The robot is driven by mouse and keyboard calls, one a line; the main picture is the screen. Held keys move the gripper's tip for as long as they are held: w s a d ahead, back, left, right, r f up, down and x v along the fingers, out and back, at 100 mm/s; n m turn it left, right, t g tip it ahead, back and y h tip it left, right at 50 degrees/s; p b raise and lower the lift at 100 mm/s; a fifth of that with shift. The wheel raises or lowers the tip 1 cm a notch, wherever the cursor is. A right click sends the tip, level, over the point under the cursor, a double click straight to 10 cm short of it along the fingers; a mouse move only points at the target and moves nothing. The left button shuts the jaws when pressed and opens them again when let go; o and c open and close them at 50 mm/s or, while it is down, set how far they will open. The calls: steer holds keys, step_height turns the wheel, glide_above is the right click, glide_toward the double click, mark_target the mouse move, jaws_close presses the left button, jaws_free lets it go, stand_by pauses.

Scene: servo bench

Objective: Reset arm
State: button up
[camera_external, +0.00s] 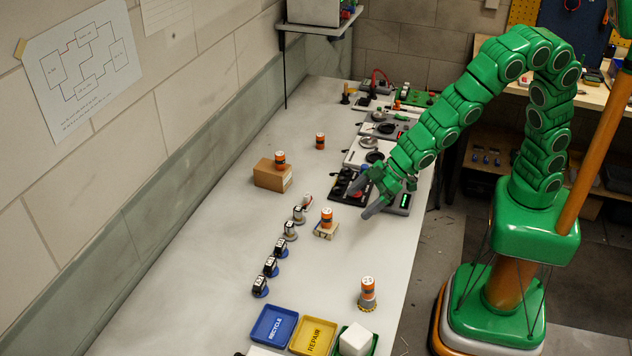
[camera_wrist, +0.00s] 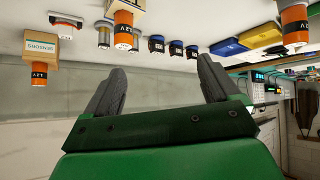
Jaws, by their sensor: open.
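My green arm reaches from the right over the long grey bench (camera_external: 200,235) in the external view. My gripper (camera_external: 365,199) hangs above the bench's right side, near a black panel (camera_external: 346,183). Its two grey fingers are apart with nothing between them. They also show spread and empty in the wrist view (camera_wrist: 162,78), where the scene appears upside down. Whether the fingertips touch the panel is hard to tell.
A cardboard box (camera_external: 270,176) bears an orange cylinder (camera_external: 280,159). Another cylinder (camera_external: 368,288) stands near the front. Several small servos (camera_external: 270,266) form a row. Blue (camera_external: 260,335) and yellow (camera_external: 325,322) trays lie in front. Devices (camera_external: 375,145) line the right edge. The bench's left side is clear.

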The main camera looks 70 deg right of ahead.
steer(key=s+d+r+m+g+h, duration=0.1)
steer(key=s+d+m+h, duration=0.15)
steer(key=d, duration=0.65)
steer(key=s+d+r+m+g+h, duration=0.15)
steer(key=s+d, duration=0.25)
steer(key=d, duration=0.5)
steer(key=s+d+r+m+g+h, duration=0.1)
steer(key=s+d+r, duration=0.15)
steer(key=d, duration=0.65)
steer(key=s+d+r+m+g, duration=0.1)
steer(key=s+d, duration=0.4)
steer(key=s, duration=0.7)
steer(key=s+d+r+m+g, duration=0.1)
steer(key=s+d+g, duration=0.3)
steer(key=s, duration=0.9)
steer(key=shift+d+m+g, duration=0.35)
steer(key=shift+d+m, duration=0.35)
steer(key=shift+d, duration=0.55)
